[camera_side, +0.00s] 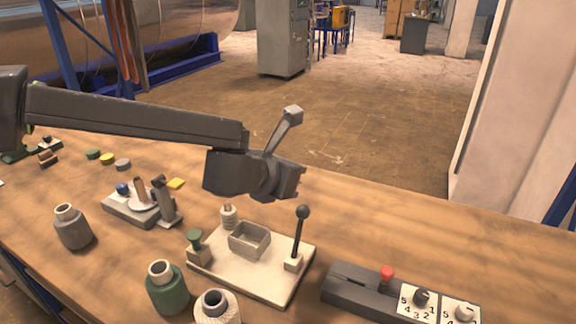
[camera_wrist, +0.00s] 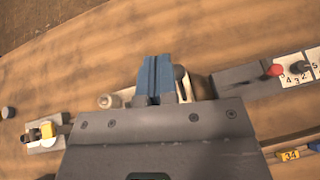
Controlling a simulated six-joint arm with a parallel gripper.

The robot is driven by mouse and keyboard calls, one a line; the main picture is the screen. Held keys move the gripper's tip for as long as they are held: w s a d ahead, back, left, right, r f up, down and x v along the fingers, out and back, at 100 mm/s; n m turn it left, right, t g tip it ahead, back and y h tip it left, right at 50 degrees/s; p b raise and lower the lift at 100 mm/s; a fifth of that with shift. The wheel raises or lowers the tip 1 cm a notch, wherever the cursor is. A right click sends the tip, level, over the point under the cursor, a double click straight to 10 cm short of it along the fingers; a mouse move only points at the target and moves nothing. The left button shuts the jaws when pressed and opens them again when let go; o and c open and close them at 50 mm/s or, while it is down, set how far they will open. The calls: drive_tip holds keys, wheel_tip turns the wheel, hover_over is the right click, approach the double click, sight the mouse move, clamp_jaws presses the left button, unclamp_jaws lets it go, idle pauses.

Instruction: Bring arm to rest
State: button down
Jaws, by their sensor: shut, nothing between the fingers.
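My gripper (camera_side: 286,182) is stretched out above the far side of the light base plate (camera_side: 268,285), empty and clear of the bench. In the wrist view its two blue fingers (camera_wrist: 156,78) lie side by side, closed together. The plate carries an open grey box (camera_side: 250,240), a black ball-topped lever (camera_side: 301,232), a green-topped knob (camera_side: 195,240) and a small pale ribbed post (camera_side: 228,216). In the wrist view the gripper body hides most of this plate.
A control box (camera_side: 345,290) with a red button (camera_side: 387,272) and numbered dials stands right. Grey (camera_side: 73,228), green (camera_side: 167,288) and ribbed (camera_side: 217,308) bottles stand in front. A small fixture (camera_side: 140,208) sits left. The bench's far right is bare.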

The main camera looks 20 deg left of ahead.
drive_tip(key=shift+s+r, duration=0.25)
drive_tip(key=shift+r, duration=0.65)
drive_tip(key=s+a+r+n+g+y, duration=0.1)
drive_tip(key=s+a+r+n+y, duration=0.1)
drive_tip(key=s+a+n, duration=0.45)
drive_tip(key=s+a+r+n+g+y, duration=0.1)
drive_tip(key=s+a+r+n, duration=0.15)
drive_tip(key=a+n, duration=0.7)
drive_tip(key=s+a+f+n+g, duration=0.2)
drive_tip(key=s+a+n, duration=0.1)
drive_tip(key=s+n, duration=0.7)
drive_tip(key=s+a+f+n+g+h, duration=0.1)
drive_tip(key=s+a+f+n+g, duration=0.1)
drive_tip(key=s+n, duration=0.8)
drive_tip(key=shift+a+f+n, duration=0.6)
drive_tip(key=shift+a+n, duration=0.2)
drive_tip(key=shift+n, duration=0.3)
drive_tip(key=shift+s, duration=0.1)
